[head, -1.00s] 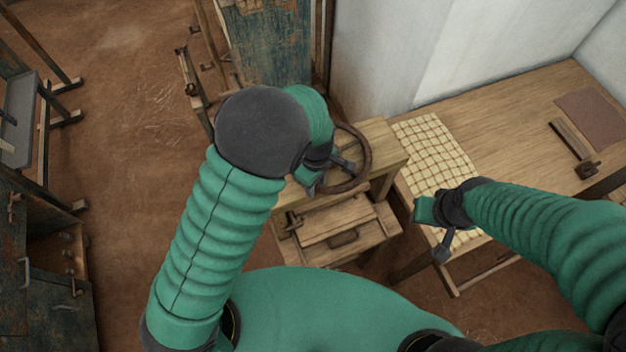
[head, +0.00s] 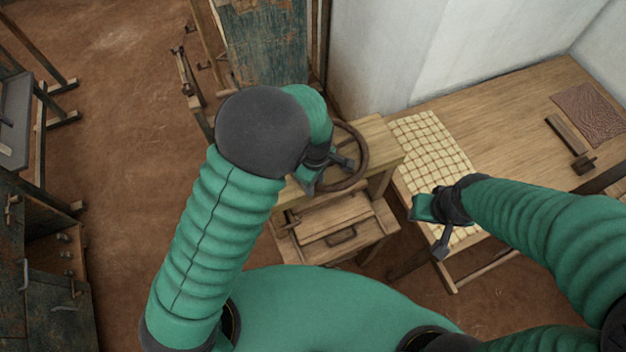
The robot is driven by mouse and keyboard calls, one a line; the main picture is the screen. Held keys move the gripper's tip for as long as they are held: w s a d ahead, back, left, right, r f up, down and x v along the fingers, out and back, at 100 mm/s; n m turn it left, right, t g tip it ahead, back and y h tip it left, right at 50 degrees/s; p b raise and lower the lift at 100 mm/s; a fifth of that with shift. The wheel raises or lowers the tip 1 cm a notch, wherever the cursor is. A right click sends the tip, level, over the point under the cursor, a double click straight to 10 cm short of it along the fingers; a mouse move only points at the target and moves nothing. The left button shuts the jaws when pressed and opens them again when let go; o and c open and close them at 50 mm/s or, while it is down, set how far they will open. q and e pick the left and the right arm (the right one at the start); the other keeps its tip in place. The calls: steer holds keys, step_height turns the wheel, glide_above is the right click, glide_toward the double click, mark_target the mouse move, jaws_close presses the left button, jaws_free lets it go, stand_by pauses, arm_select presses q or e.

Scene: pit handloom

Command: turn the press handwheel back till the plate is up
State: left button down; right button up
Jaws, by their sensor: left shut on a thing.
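The press handwheel (head: 365,151) is a dark, round rim lying over the top of a wooden press (head: 382,135). My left gripper (head: 328,172) is at the near left side of the rim, shut on the handwheel. My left wrist hides part of the wheel and of the press top. The press plate cannot be clearly made out from above, so its height cannot be told. My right gripper (head: 433,229) is open and empty, above the near left part of the table, apart from the press.
A wooden box front with a dark handle (head: 341,236) is below the wheel. The table (head: 490,125) on the right bears a checked cloth (head: 428,145), a wooden tool (head: 570,143) and a brown mat (head: 590,113). Dark cabinets (head: 50,305) stand at left. The floor between is clear.

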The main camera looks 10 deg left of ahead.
arm_select(q)
steer(key=shift+d, duration=0.25)
steer(key=c, duration=1.3)
jaws_free()
steer(key=shift+o, duration=1.2)
steer(key=shift+d, duration=0.25)
step_height(320, 180, up, 17)
steer(key=b, duration=0.3)
arm_select(e)
steer(key=f, duration=0.3)
steer(key=shift+d+f, duration=0.2)
steer(key=shift+d, duration=0.15)
arm_select(q)
steer(key=shift+f, duration=0.1)
arm_select(e)
steer(key=shift+a, duration=0.1)
